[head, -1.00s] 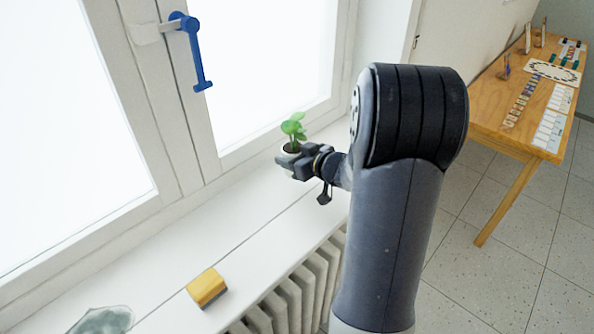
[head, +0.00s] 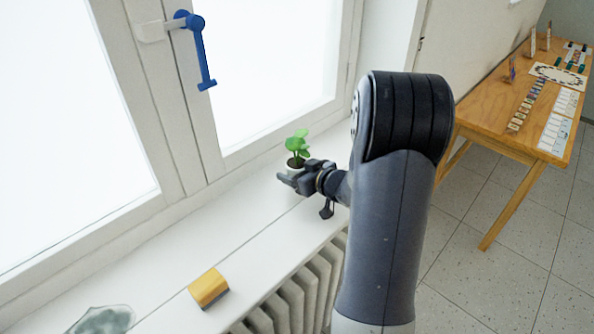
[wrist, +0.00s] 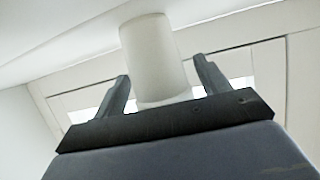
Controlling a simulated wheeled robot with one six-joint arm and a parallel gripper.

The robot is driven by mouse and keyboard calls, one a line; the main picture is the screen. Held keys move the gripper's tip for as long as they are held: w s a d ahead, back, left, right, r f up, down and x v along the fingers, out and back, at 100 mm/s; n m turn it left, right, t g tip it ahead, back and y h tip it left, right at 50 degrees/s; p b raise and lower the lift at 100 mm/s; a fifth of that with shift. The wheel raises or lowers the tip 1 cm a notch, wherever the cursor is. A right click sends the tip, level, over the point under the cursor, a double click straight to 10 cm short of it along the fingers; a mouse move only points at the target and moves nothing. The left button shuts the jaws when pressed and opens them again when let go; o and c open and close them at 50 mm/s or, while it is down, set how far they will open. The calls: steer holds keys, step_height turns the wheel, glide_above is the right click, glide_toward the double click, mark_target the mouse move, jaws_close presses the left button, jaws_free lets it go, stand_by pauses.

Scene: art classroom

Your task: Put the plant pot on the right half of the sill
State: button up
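In the wrist view the pot (wrist: 155,55) shows as a pale cylinder between the two fingers of my gripper (wrist: 162,75). The fingers are spread, with a narrow gap at the right finger; contact at the left finger is unclear.
A yellow block (head: 208,287) lies on the sill nearer the left, and a greyish-green item (head: 103,320) is at the lower left edge. The blue window handle (head: 200,55) hangs above. A radiator (head: 295,300) is below. A wooden table (head: 490,115) stands right.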

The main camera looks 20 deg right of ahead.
steer(key=shift+o, duration=0.5)
steer(key=shift+r, duration=0.1)
steer(key=shift+s+d+r, duration=0.1)
steer(key=shift+s, duration=0.05)
steer(key=v, duration=1.1)
steer(key=shift+s, duration=0.3)
steer(key=shift+d+r, duration=0.1)
stand_by(0.6)
